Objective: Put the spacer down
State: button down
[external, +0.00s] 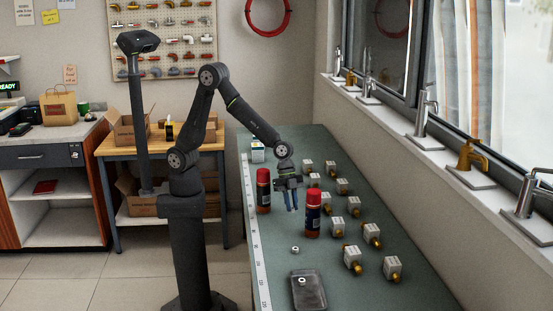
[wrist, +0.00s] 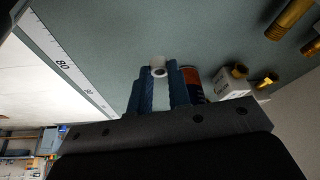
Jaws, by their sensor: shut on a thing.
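My gripper (external: 291,207) is above the green bench top, between two red-capped cans, its blue fingers pointing down. In the wrist view, the blue fingers (wrist: 158,88) are shut on a small white ring-shaped spacer (wrist: 158,66) at their tips. The held spacer is too small to make out in the external view. Another small white ring (external: 295,250) lies on the bench in front of the gripper. A grey tray (external: 315,298) is nearer the camera and has a small pale ring on it.
One red-capped can (external: 263,190) stands left of my gripper and another (external: 312,214) stands close on its right. Several white-tagged brass fittings (external: 353,258) fill the right of the bench. A ruler strip (external: 256,245) runs along the left edge. The bench around the loose ring is clear.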

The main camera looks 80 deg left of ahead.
notch_tip(320, 180, up, 6)
jog(key=shift+f, duration=0.2)
notch_tip(320, 180, up, 13)
jog(key=d, duration=0.1)
jog(key=s+d, duration=0.1)
jog(key=d, duration=1.9)
jog(key=s+d+n, duration=0.1)
jog(key=s+d, duration=0.5)
jog(key=d, duration=0.4)
jog(key=s+d+n, duration=0.1)
jog(key=s+d, duration=0.5)
jog(key=d, duration=0.4)
send_over(311, 290)
jog(key=a, duration=0.1)
jog(key=shift+t, duration=0.4)
jog(key=f, duration=1.8)
jog(key=shift+s+f, duration=0.35)
jog(key=shift+a+f, duration=0.1)
jog(key=shift+f, duration=1.85)
jog(key=shift+f, duration=0.1)
